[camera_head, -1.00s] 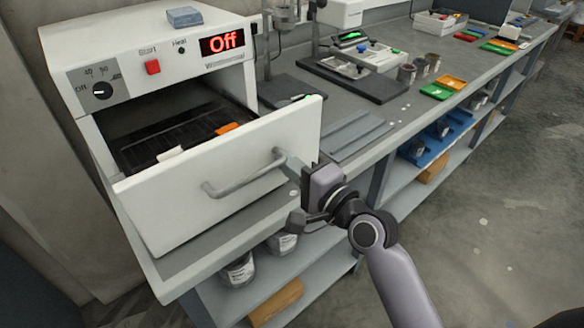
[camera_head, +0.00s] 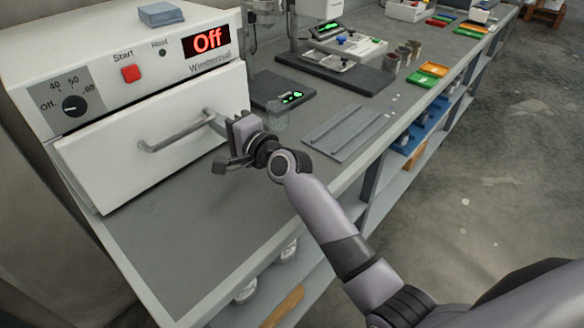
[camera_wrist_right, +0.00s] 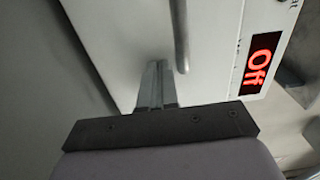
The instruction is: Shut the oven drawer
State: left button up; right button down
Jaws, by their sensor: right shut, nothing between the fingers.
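The white oven (camera_head: 110,45) stands on the bench at the left, its display reading "Off". Its drawer front (camera_head: 105,165) is up close beneath the control panel, and the drawer's inside is hidden. I cannot tell whether a small gap is left. The grey bar handle (camera_head: 175,136) runs across the front. My right gripper (camera_head: 216,120) is shut and empty at the right end of the handle. In the right wrist view its closed fingers (camera_wrist_right: 155,68) point at the white front beside the handle (camera_wrist_right: 180,40) and seem to meet it. My left gripper is out of view.
A blue-grey block (camera_head: 160,13) lies on top of the oven. A flat grey tray (camera_head: 347,130) and a dark scale (camera_head: 278,92) lie right of the oven. Coloured trays (camera_head: 427,74) sit further back. The bench top (camera_head: 185,215) before the drawer is clear.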

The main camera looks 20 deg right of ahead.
jog(key=shift+w+a, duration=0.3)
jog(key=shift+w, duration=0.25)
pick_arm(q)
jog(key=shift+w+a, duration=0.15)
pick_arm(e)
jog(key=shift+r, duration=0.25)
jog(key=shift+r, duration=0.15)
